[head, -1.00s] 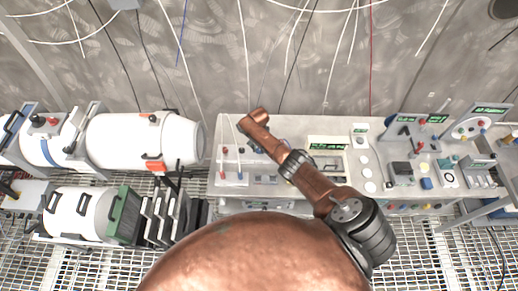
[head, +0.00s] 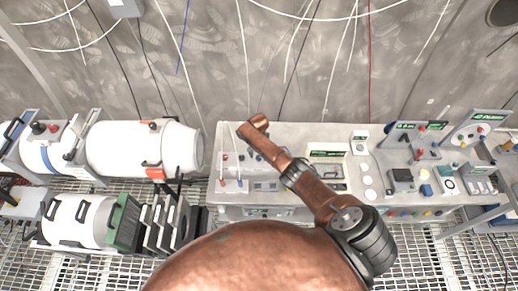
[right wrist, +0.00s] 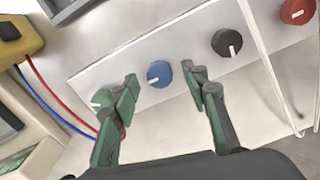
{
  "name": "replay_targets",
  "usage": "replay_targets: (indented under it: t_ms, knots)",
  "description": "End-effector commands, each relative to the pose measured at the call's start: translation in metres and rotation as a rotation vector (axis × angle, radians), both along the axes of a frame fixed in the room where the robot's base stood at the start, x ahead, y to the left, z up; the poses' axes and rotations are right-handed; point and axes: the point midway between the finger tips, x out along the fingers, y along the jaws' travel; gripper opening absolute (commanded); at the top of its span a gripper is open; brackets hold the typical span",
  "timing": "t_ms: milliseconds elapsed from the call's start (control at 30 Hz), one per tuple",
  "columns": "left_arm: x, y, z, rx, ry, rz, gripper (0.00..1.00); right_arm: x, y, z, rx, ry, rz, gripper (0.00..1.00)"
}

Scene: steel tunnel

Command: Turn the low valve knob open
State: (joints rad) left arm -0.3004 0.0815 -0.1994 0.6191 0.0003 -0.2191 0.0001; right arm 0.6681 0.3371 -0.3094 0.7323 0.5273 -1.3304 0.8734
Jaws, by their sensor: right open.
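My right gripper (right wrist: 161,83) is open in the right wrist view, with its two green-grey fingers apart. A round blue knob (right wrist: 159,74) with a white pointer mark shows in the gap between the fingertips, and I see no clear contact. It sits in a row on a pale panel (right wrist: 190,55) with a green knob (right wrist: 100,97) partly behind the left finger, a black knob (right wrist: 227,41) and a red knob (right wrist: 297,11). No label shows which is the low valve. In the head view my copper right arm reaches over the bench; its fingers are not clear. My left gripper is not visible.
A bench (head: 228,135) with instruments runs along the wall. White tanks (head: 110,150) stand to its left over a mesh floor. In the right wrist view, a white cable (right wrist: 262,50) hangs right of the black knob, and red and blue cables (right wrist: 50,100) lie left.

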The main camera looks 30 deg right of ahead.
Motion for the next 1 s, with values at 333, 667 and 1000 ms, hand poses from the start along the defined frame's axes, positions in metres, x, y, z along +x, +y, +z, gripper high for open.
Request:
replay_targets:
  t_ms: [333, 667, 1000]
  knots:
    - [0.001, -0.001, 0.0, -0.001, -0.001, 0.0, 0.0, 0.0, -0.001, 0.061, 0.0, -0.006, -0.001, 0.42]
    - [0.001, -0.002, 0.0, -0.002, -0.001, 0.0, 0.0, 0.0, -0.001, 0.107, -0.001, -0.001, -0.001, 0.42]
    - [0.001, -0.002, 0.0, -0.002, -0.001, -0.001, 0.0, 0.0, -0.001, 0.111, -0.001, -0.001, -0.001, 0.42]
